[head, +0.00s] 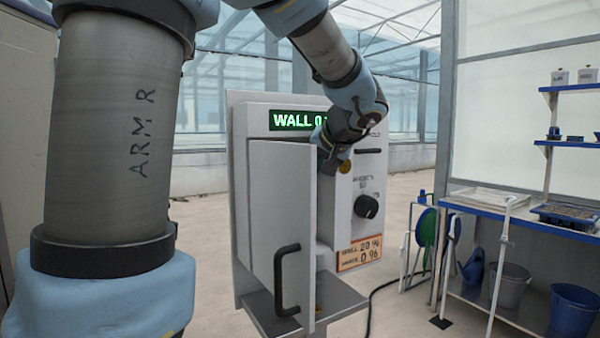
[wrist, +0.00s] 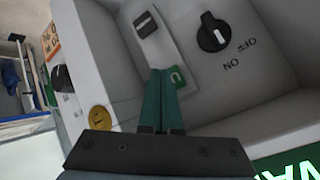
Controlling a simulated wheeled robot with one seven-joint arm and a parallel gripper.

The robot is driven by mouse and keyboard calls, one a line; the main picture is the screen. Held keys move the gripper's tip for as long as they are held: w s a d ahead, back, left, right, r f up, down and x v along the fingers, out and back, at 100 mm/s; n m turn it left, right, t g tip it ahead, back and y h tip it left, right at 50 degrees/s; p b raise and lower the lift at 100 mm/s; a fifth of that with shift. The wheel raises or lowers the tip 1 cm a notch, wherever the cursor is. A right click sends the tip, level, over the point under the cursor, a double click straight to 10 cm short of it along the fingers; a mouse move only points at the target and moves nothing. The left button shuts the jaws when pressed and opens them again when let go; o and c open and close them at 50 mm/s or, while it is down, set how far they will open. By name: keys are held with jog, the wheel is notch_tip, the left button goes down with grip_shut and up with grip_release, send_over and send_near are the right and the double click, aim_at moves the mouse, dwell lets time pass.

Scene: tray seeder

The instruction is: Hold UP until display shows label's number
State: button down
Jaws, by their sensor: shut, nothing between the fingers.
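The grey-white seeder unit (head: 262,110) stands ahead with its door (head: 275,200) open. Its green display (head: 290,120) reads "WALL 0"; my arm covers the rest. The orange label (head: 358,252) low on the right side appears to read 20 % on its top line and 0 % below. My gripper (wrist: 165,75) is shut and empty, inside the recess behind the door. Its fingertips are at a green key (wrist: 178,77) with a white mark, partly hidden by them; I cannot tell whether they touch it. A dark key (wrist: 146,25) sits beyond the fingertips.
An ON/OFF knob (wrist: 213,33) is right of the fingers in the wrist view, and a yellow round button (wrist: 99,118) is left. A black knob (head: 366,206) is on the unit's side. A blue bench (head: 480,208) with buckets stands at right.

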jog(key=shift+w, duration=0.1)
jog(key=shift+w+a+b, duration=0.15)
jog(key=shift+w+b, duration=0.15)
jog(key=shift+b, duration=0.05)
jog(key=shift+w+a, duration=0.15)
jog(key=shift+w, duration=0.1)
dwell(0.7)
jog(key=shift+w+a+r+b, duration=0.3)
dwell(4.1)
jog(key=shift+s+f, duration=0.1)
jog(key=shift+f, duration=0.05)
